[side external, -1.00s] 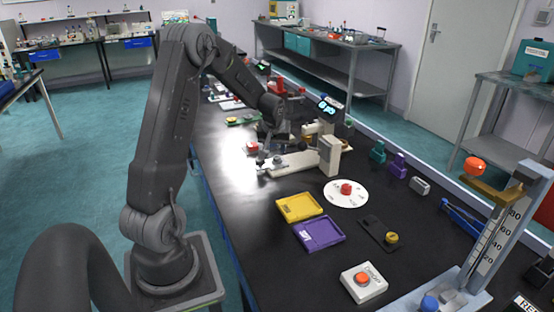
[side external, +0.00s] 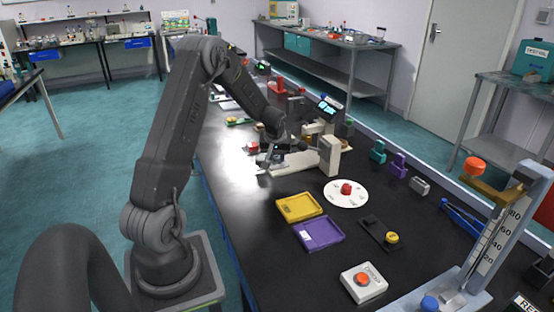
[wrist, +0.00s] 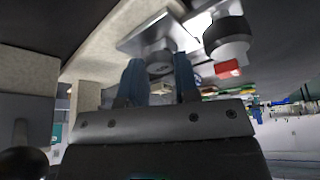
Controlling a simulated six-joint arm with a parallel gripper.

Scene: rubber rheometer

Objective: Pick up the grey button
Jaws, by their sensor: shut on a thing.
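The grey button (wrist: 160,63) is a small round grey piece between my gripper's two blue fingers in the wrist view. My gripper (wrist: 161,80) is shut on it. The button is beside a shiny metal plate (wrist: 145,38) on a pale machine base; I cannot tell whether it is clear of the plate. In the side view my gripper (side external: 268,158) is tilted low at the near end of the pale machine (side external: 297,160). The button is too small and hidden to make out there.
In the wrist view a black-topped knob (wrist: 226,36) stands close right of the fingers, with a red block (wrist: 228,68) beyond. In the side view, yellow (side external: 301,207) and purple (side external: 319,233) trays and a white dial (side external: 346,193) lie on the black bench, with bare bench between.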

